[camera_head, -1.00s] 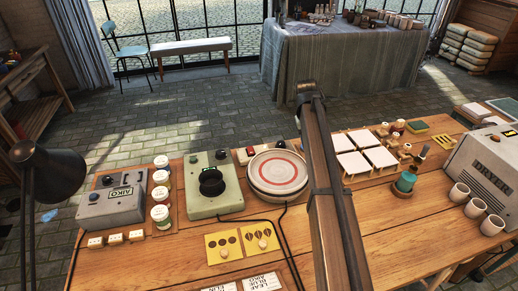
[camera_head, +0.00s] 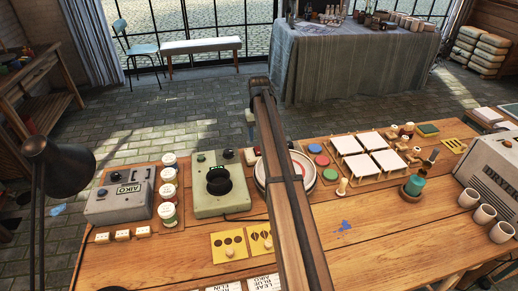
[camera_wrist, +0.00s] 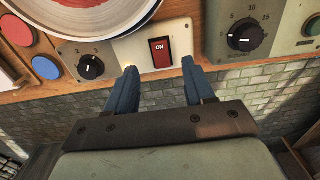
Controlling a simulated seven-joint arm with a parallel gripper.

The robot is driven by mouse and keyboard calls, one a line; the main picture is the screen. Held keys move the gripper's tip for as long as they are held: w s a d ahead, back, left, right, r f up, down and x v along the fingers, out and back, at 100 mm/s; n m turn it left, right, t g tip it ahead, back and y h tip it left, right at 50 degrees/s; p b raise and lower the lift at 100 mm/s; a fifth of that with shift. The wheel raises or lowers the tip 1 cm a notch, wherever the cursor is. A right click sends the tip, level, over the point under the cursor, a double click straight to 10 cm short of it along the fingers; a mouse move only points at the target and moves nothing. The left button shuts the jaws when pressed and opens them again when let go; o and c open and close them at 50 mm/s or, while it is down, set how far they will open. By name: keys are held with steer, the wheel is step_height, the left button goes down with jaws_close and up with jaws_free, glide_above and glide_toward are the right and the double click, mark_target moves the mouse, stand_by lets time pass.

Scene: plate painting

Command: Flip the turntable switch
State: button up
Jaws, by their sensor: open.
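The turntable switch (camera_wrist: 160,52) is a red rocker marked ON, set in a pale panel in the wrist view. In the head view a bit of its red (camera_head: 250,154) shows beside my arm. The turntable carries a pale plate with a red ring (camera_head: 305,178), partly hidden by my arm; the plate's edge also shows at the top of the wrist view (camera_wrist: 95,12). My gripper (camera_wrist: 160,72) is open and empty. Its two blue fingers stand apart on either side of the switch's lower end in the picture. I cannot tell whether they touch the panel.
A dial numbered 2 and 3 (camera_wrist: 91,67) sits left of the switch, and a grey-green box with a larger dial (camera_wrist: 245,35) sits right. Coloured discs (camera_wrist: 45,68) lie beyond the left dial. White tiles (camera_head: 370,150) and a dryer (camera_head: 490,150) stand at right.

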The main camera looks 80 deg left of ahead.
mark_target(259, 152)
steer(key=shift+f, duration=3.6)
jaws_close()
steer(key=shift+a+r+h, duration=0.1)
steer(key=shift+a+h, duration=0.4)
steer(key=shift+h, duration=1.2)
jaws_free()
steer(key=shift+r, duration=0.15)
